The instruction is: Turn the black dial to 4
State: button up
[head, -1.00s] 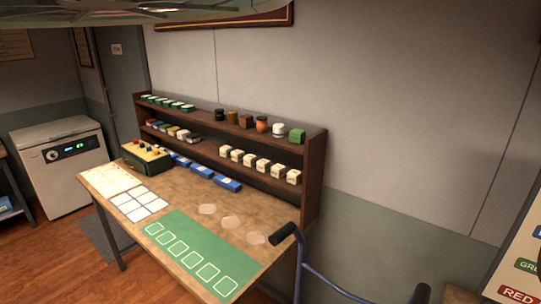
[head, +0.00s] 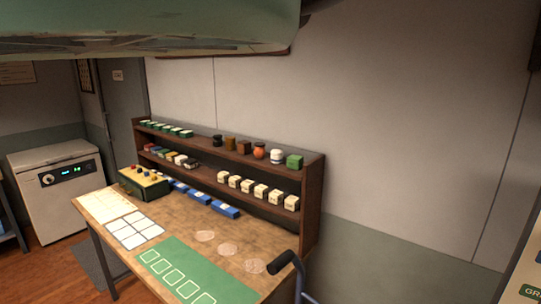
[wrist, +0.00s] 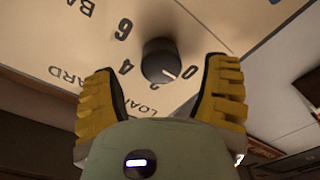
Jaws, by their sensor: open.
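The black dial (wrist: 160,60) is a round knob on a cream panel (wrist: 60,45) in the wrist view. Printed figures 0, 4 and 6 stand around it, with another figure partly hidden by the knob. A small pale mark on the knob's lower right edge points toward the 0. My gripper (wrist: 160,68) has yellow fingers with dark inner pads. It is open, with one fingertip on each side of the dial and visible gaps between. I cannot see the dial or my fingers in the head view.
The head view shows a wooden workbench (head: 182,215) with a green mat (head: 212,270) and a shelf unit (head: 312,200) of small boxes and jars. A white appliance (head: 40,205) stands at far left.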

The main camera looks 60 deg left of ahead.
jog(key=p+x, duration=0.1)
jog(key=x, duration=0.1)
jog(key=shift+w+a+r, duration=0.1)
jog(key=shift+w+a, duration=0.1)
jog(key=shift+a, duration=0.05)
jog(key=shift+w+a, duration=0.1)
jog(key=shift+w, duration=0.2)
jog(key=c, duration=1.2)
jog(key=shift+c, duration=0.2)
